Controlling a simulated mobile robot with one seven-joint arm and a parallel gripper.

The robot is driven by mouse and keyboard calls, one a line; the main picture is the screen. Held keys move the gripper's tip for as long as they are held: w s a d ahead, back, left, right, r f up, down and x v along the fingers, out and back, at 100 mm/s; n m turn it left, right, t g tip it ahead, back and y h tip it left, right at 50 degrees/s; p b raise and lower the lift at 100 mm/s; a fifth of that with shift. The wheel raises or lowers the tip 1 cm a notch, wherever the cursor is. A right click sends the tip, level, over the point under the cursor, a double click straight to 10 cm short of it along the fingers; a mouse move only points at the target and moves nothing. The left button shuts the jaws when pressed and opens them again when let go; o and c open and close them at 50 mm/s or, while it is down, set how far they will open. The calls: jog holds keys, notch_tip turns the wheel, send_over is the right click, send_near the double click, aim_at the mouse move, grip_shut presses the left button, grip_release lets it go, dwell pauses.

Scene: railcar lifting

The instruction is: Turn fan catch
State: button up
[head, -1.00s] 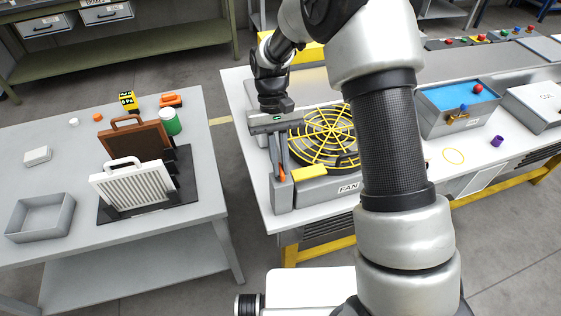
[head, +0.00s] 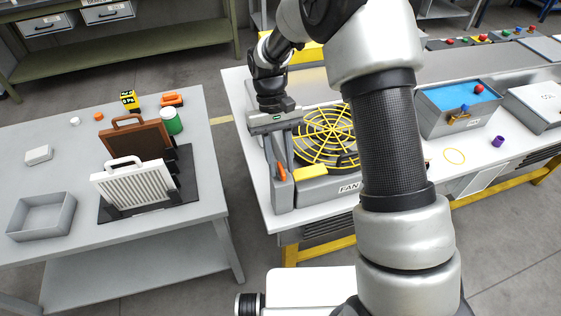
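The fan unit (head: 313,190), labelled FAN, stands on the white bench with a round yellow guard (head: 325,137) on top. An orange lever-like piece, likely the catch (head: 282,173), shows by the grey block at the fan's left front corner. My gripper (head: 279,160) points down over this corner, its fingers close around or beside the orange piece. I cannot tell whether they touch it, or how far apart they are. My arm hides the fan's right side.
A blue-topped box (head: 455,98) stands to the right beyond my arm. On the left table (head: 85,235) are a white filter (head: 135,186), a brown panel (head: 137,141) and an empty grey tray (head: 42,215).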

jog(key=v, duration=1.7)
jog(key=shift+w+r, duration=0.15)
jog(key=shift+a, duration=0.1)
